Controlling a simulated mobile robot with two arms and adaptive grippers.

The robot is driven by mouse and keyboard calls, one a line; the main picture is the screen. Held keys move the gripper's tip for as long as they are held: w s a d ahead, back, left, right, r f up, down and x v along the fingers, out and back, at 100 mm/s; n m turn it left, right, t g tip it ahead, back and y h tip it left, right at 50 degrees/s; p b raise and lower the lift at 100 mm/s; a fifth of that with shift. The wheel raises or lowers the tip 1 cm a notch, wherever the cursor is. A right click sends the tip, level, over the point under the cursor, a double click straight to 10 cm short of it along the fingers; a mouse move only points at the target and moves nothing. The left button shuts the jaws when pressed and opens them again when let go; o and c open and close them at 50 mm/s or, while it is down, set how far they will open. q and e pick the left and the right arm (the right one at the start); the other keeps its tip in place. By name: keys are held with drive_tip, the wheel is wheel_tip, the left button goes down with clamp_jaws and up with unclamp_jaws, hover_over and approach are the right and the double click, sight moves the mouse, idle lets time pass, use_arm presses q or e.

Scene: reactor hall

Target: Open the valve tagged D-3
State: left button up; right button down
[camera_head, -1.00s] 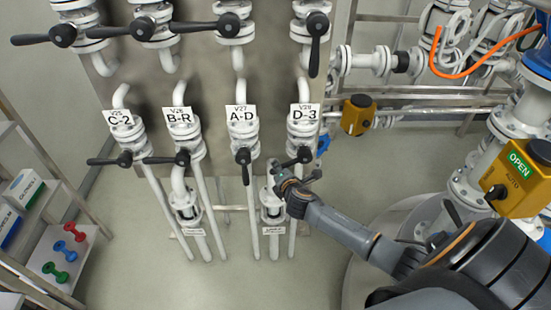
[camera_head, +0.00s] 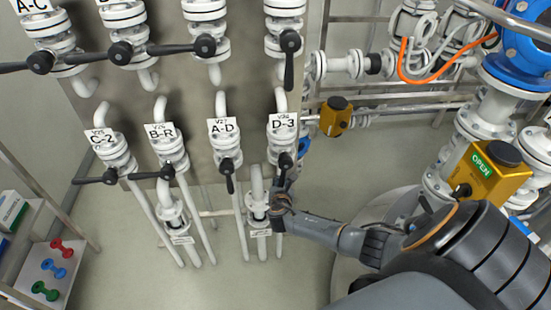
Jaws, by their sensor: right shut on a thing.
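The valve tagged D-3 (camera_head: 284,138) is a white flanged valve at the right end of the lower row on the grey panel. Its black lever (camera_head: 284,163) points down, roughly along the pipe below. My right gripper (camera_head: 279,190) comes in from the lower right and is shut on the lever's lower end. The gripper hides that end of the lever. My left gripper is not in view.
Left of D-3, the A-D valve (camera_head: 225,150) has its lever down; B-R (camera_head: 166,150) and C-2 (camera_head: 108,150) have levers pointing left. A yellow actuator (camera_head: 335,116) is close on the right. The floor below is clear.

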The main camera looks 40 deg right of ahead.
drive_tip(key=shift+s+d+f+n+g+h, duration=0.3)
drive_tip(key=shift+s+d+h, duration=0.1)
drive_tip(key=shift+s+d, duration=0.15)
drive_tip(key=shift+d, duration=0.1)
drive_tip(key=c, duration=1.2)
unclamp_jaws()
drive_tip(key=shift+d+r, duration=0.1)
drive_tip(key=shift+r, duration=0.05)
drive_tip(key=v, duration=1.2)
